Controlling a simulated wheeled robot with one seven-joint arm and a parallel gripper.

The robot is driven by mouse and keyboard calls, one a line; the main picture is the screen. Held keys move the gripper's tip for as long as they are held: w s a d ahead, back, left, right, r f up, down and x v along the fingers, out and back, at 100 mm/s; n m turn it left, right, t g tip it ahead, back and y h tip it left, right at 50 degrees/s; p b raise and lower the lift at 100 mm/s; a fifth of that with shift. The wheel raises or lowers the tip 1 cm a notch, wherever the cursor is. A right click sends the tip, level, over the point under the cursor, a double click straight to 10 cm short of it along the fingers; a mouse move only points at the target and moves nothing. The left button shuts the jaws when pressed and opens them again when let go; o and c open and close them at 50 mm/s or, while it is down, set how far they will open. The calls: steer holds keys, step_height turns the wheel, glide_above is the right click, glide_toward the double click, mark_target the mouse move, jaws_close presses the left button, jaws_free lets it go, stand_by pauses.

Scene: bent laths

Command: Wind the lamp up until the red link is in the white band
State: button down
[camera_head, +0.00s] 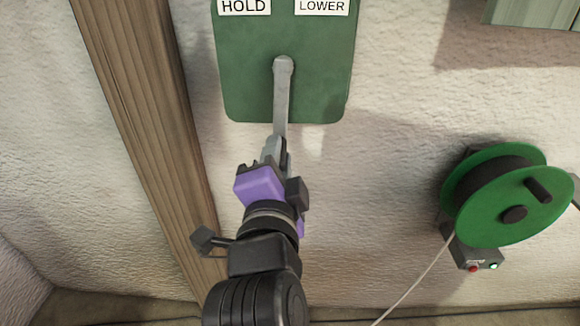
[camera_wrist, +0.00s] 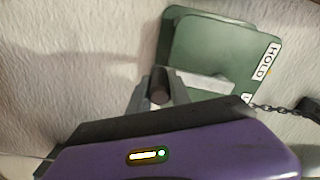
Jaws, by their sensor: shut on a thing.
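A green panel (camera_head: 240,85) is on the wall with HOLD (camera_head: 244,6) and LOWER (camera_head: 322,6) labels at its top; it also shows in the wrist view (camera_wrist: 215,45). A grey crank arm (camera_head: 281,95) hangs down from a pivot on the panel. My gripper (camera_head: 276,150) is at the crank's lower end. In the wrist view my gripper (camera_wrist: 160,92) is shut on the dark round crank handle (camera_wrist: 160,82). A dark chain (camera_wrist: 280,111) runs to the right there. The lamp, red link and white band cannot be made out.
A wooden post (camera_head: 140,110) stands left of the panel, close to my arm. A green reel (camera_head: 515,205) with a pale cord (camera_head: 415,282) is on the wall at right. Below it is a small box (camera_head: 475,257) with red and green spots. The wall between is bare.

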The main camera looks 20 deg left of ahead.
steer(key=shift+s+a, duration=0.15)
steer(key=shift+a, duration=0.25)
steer(key=c, duration=1.2)
jaws_free()
steer(key=shift+m, duration=0.3)
steer(key=v, duration=0.7)
steer(key=shift+s+d, duration=0.15)
steer(key=shift+s, duration=0.2)
